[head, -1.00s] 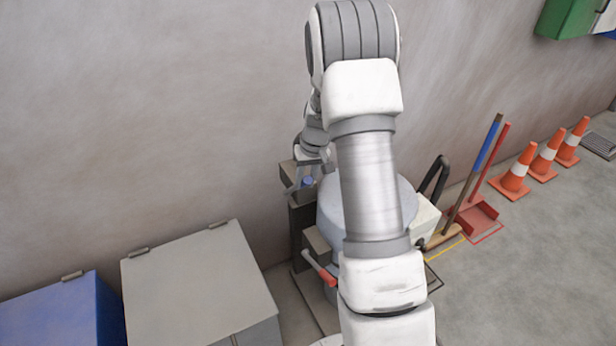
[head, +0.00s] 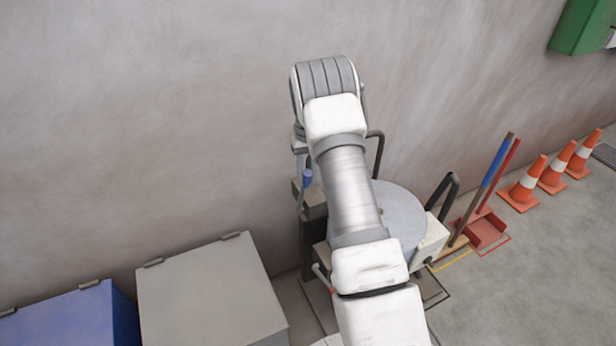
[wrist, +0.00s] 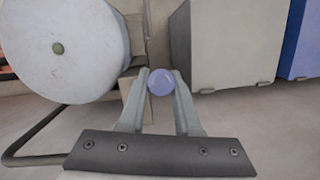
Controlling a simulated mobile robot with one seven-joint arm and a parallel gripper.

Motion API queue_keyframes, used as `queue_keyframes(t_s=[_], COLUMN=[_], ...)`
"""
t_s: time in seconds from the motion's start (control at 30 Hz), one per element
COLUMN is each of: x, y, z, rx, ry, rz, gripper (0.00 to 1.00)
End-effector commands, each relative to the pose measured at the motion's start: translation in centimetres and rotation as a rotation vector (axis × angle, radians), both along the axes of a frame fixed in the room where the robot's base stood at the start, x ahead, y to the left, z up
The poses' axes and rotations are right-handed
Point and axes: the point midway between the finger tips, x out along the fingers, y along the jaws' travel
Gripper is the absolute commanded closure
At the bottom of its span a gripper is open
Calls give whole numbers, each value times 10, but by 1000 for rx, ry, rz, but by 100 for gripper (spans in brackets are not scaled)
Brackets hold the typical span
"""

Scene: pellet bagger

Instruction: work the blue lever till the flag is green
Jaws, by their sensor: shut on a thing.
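The blue lever's round knob (wrist: 160,81) is between the two fingertips of my gripper (wrist: 161,76) in the wrist view, and the fingers are shut on it. In the head view the blue knob (head: 307,178) shows beside my forearm, on a thin grey shaft that stands nearly upright above a dark post (head: 314,235). My wrist and forearm cover much of the machine there, and the fingers are hard to make out. I cannot see the flag in either view.
A round grey drum lid (head: 405,215) lies right of the post, also in the wrist view (wrist: 65,50). A grey bin (head: 210,295) and a blue bin (head: 70,320) stand left. A broom, red dustpan (head: 485,232) and orange cones (head: 523,185) stand right.

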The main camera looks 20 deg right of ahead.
Motion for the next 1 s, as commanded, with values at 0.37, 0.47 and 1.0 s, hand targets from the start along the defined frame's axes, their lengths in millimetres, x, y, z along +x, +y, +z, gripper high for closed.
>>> queue_keyframes(t_s=[0.37, 0.47, 1.0], x=[2, 2, 3], y=[1, 1, 0], z=[1, 1, 5], rx=[1, 0, -1], ry=[3, 2, 3], rz=[1, 1, 0], gripper=[100, 100, 38])
